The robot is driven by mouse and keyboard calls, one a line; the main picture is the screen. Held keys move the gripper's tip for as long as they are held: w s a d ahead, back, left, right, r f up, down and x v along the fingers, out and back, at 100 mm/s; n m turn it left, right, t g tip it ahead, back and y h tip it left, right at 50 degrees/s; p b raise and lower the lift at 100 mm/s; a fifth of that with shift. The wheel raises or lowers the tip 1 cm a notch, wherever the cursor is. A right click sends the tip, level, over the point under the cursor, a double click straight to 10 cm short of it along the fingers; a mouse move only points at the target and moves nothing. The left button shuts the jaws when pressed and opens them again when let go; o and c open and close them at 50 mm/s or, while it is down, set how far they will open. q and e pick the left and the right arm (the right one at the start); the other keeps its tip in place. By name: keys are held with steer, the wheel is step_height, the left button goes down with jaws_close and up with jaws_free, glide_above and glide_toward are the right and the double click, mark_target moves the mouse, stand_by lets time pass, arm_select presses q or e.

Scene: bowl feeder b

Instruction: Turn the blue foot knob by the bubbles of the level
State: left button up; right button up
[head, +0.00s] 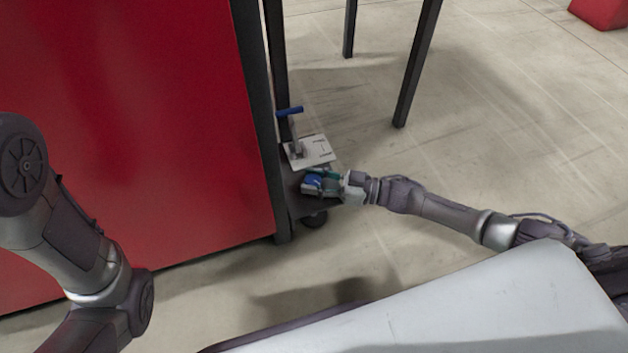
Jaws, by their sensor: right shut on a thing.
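The blue foot knob (312,182) sits low at the corner of the red-panelled machine, above a dark round foot (314,219). My right gripper (322,183) reaches in from the right and is shut on the knob, with its fingers covering part of it. A light plate (313,151) with small dark marks lies just behind the knob. I cannot make out a level or its bubbles at this size. My left arm is at the left edge, and its gripper is out of view.
The red panel (140,130) and its dark corner post (262,110) stand left of the knob. A blue-handled lever (289,111) rises behind the plate. Dark legs (417,65) stand farther back. The pale floor right of the machine is mostly clear.

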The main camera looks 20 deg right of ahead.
steer(key=shift+g, duration=0.3)
steer(key=o, duration=1.2)
steer(key=shift+c, duration=0.2)
steer(key=v, duration=1.2)
steer(key=shift+f, duration=0.15)
